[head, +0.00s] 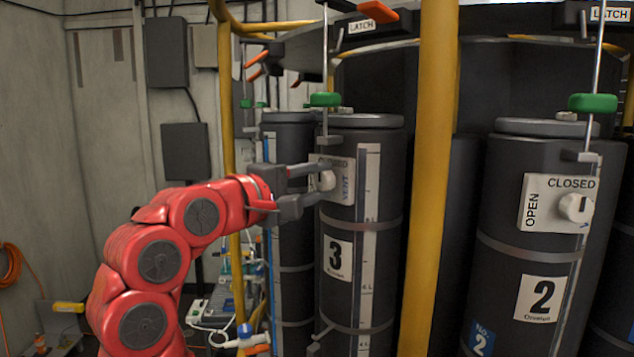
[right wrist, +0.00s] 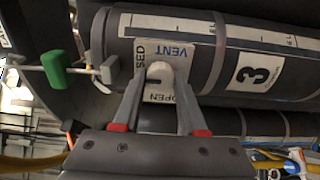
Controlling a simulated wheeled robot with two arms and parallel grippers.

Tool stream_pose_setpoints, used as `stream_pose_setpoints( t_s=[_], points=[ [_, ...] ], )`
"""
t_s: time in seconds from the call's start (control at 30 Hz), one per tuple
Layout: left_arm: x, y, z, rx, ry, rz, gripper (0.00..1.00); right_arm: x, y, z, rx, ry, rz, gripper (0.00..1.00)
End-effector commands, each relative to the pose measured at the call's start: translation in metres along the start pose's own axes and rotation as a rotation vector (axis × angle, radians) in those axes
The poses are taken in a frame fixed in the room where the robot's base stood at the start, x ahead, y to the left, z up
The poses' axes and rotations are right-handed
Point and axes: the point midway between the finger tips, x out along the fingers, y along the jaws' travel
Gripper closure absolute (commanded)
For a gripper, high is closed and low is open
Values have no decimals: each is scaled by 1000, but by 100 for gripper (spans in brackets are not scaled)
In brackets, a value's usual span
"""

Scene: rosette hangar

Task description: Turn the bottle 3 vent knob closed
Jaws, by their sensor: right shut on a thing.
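Bottle 3 (head: 391,190) is a dark upright cylinder with a white "3" label, and it lies sideways in the right wrist view (right wrist: 222,62). Its white vent plate (head: 347,188) reads VENT, with CLOSED and OPEN partly covered. The pale round vent knob (head: 327,181) sits on this plate and also shows in the right wrist view (right wrist: 158,71). My right gripper (head: 318,184) has its two grey fingers on either side of the knob, shut on it, as the right wrist view (right wrist: 159,82) also shows. The knob's pointer direction is unclear. My left gripper is out of view.
A yellow post (head: 432,180) stands just right of bottle 3. Bottle 2 (head: 505,240), with its own knob (head: 576,208), is further right. A green handle (head: 323,100) on a thin rod sits above bottle 3. Wall boxes (head: 186,151) are at the back left.

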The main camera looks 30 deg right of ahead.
Motion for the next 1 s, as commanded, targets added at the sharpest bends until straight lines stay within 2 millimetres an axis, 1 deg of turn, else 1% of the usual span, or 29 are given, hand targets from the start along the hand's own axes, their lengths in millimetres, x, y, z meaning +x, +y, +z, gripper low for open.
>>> stream_pose_setpoints(
  t_s=[0.43,0.47,0.6,0.63,0.87,1.0],
  points=[
    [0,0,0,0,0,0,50,0,-2,0,9,0,-4,100],
    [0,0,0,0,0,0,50,0,-2,0,10,0,-4,55],
    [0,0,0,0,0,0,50,0,-1,0,9,0,-3,30],
    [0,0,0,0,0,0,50,0,-1,0,9,0,-2,29],
    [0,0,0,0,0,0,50,0,-1,0,9,0,-1,29],
    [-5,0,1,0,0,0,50,-7,-2,-1,9,2,-1,29]
  ],
)
